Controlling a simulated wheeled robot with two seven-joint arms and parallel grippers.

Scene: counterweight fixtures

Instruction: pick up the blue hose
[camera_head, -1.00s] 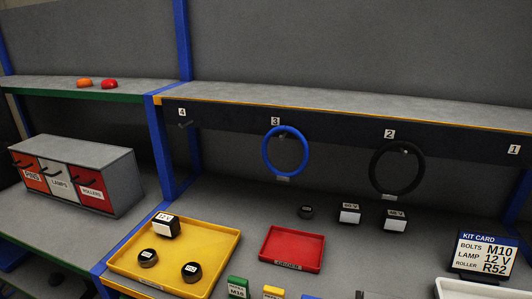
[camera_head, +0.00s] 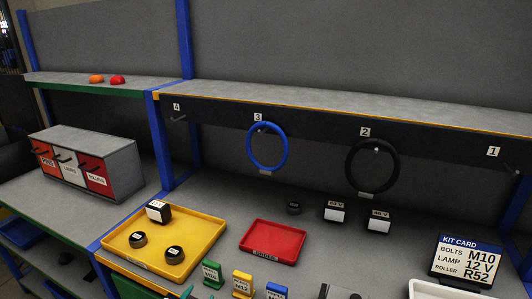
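The blue hose (camera_head: 249,148) is a closed ring. It hangs on the hook under label 3 on the dark rail below the upper shelf (camera_head: 330,100), with a small pale tag at its bottom. A black hose ring (camera_head: 348,168) hangs to its right under label 2, also with a pale tag. Neither of my grippers shows in the head view, so their states cannot be seen.
Hooks 4 (camera_head: 179,119) and 1 (camera_head: 511,171) are bare. Below stand a yellow tray (camera_head: 205,232) holding several black parts, a red tray (camera_head: 273,225), small black blocks and a kit card (camera_head: 468,261). A drawer cabinet (camera_head: 95,150) stands left.

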